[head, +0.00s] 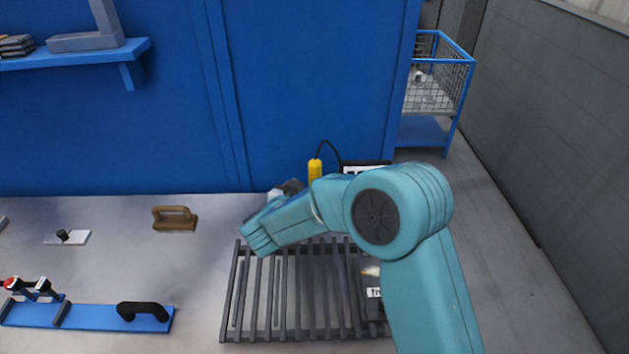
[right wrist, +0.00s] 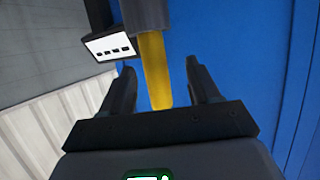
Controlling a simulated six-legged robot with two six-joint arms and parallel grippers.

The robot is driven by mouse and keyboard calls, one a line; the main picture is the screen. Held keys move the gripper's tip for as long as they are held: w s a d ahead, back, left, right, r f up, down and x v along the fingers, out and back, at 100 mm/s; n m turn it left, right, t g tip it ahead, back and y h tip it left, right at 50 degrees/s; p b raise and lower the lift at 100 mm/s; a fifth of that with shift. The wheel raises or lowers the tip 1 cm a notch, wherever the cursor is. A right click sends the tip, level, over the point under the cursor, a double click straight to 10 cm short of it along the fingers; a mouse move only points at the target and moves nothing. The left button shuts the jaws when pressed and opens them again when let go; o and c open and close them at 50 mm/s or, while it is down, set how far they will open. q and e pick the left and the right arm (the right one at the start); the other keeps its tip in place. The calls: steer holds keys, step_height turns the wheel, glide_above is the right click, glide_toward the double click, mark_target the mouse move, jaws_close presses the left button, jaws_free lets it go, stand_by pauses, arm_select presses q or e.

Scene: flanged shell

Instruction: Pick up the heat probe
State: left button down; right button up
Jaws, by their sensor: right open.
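The heat probe (head: 315,168) shows as an upright yellow handle with a black cable, near the back of the bench in front of the blue panel. In the right wrist view, the yellow handle (right wrist: 154,75) lies between the two dark fingers of my right gripper (right wrist: 160,66), with visible gaps on both sides. A grey part joins its upper end there. In the head view, my right gripper (head: 291,187) is partly hidden by my arm, just left of the probe. The probe's lower part is hidden. My left gripper is out of view.
A white-faced box (right wrist: 108,46) stands beside the probe. A dark slatted rack (head: 262,300) lies under my right arm. A wooden float (head: 174,218), a white plate with a knob (head: 68,237) and a blue rail with a black handle (head: 95,318) lie left. A wire cage (head: 432,88) stands back right.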

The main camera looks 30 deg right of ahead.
steer(key=x, duration=0.2)
steer(key=p+x, duration=0.1)
steer(key=x, duration=0.3)
steer(key=shift+d+r, duration=0.1)
steer(key=shift+d, duration=0.5)
steer(key=shift+a, duration=0.1)
steer(key=shift+s, duration=0.1)
steer(key=c, duration=1.1)
